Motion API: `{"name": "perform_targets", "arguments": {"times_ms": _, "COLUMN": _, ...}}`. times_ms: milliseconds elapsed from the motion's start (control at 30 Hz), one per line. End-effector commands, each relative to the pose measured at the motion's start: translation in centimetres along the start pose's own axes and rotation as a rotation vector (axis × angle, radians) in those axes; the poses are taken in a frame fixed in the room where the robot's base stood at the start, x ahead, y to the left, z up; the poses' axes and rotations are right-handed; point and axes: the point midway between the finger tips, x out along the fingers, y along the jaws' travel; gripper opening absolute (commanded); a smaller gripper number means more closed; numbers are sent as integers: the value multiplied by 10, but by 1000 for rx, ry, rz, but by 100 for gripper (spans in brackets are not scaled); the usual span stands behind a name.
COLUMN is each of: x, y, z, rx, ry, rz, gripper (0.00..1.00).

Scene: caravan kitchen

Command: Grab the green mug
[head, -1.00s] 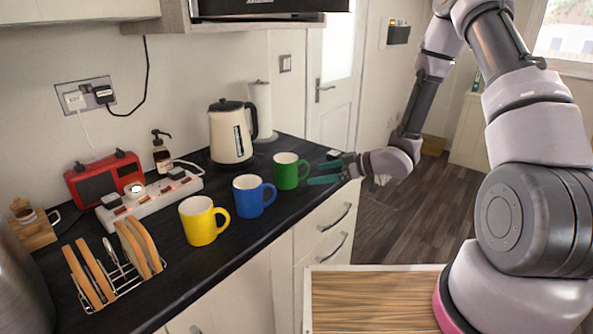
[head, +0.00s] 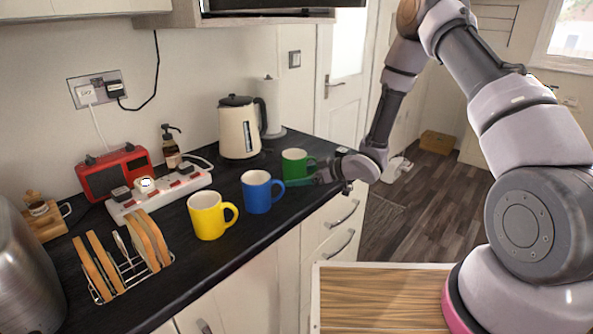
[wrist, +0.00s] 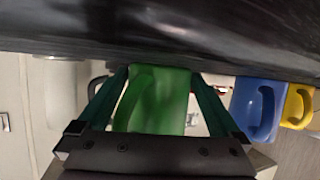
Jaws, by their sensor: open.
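The green mug (head: 294,160) stands upright on the dark counter, right of the blue mug, with its handle to the right in the head view. My gripper (head: 303,178) is low at the mug's right and near side, one teal finger passing in front of its lower part. In the wrist view, which is upside down, the green mug (wrist: 158,100) lies between the two teal fingers of my open gripper (wrist: 160,76). Its handle points towards the palm. A small gap seems to remain on each side; contact is unclear.
The blue mug (head: 257,192) and yellow mug (head: 208,216) stand to the left along the counter. A cream kettle (head: 238,128) is behind. A power strip (head: 158,193), red radio (head: 114,172) and toast rack (head: 128,262) are further left.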

Motion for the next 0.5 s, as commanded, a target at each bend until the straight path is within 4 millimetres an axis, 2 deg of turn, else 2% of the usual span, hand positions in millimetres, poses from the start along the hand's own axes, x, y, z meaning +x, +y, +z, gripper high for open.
{"name": "perform_targets", "arguments": {"times_ms": 167, "x": 0, "y": 0, "z": 0, "rx": 1, "ry": -1, "rz": 1, "gripper": 100}}
{"name": "perform_targets", "arguments": {"times_ms": 267, "x": 0, "y": 0, "z": 0, "rx": 1, "ry": -1, "rz": 1, "gripper": 66}}
{"name": "perform_targets", "arguments": {"times_ms": 400, "x": 0, "y": 0, "z": 0, "rx": 1, "ry": -1, "rz": 1, "gripper": 12}}
{"name": "perform_targets", "arguments": {"times_ms": 433, "x": 0, "y": 0, "z": 0, "rx": 1, "ry": -1, "rz": 1, "gripper": 4}}
{"name": "perform_targets", "arguments": {"times_ms": 500, "x": 0, "y": 0, "z": 0, "rx": 0, "ry": 1, "rz": 1, "gripper": 4}}
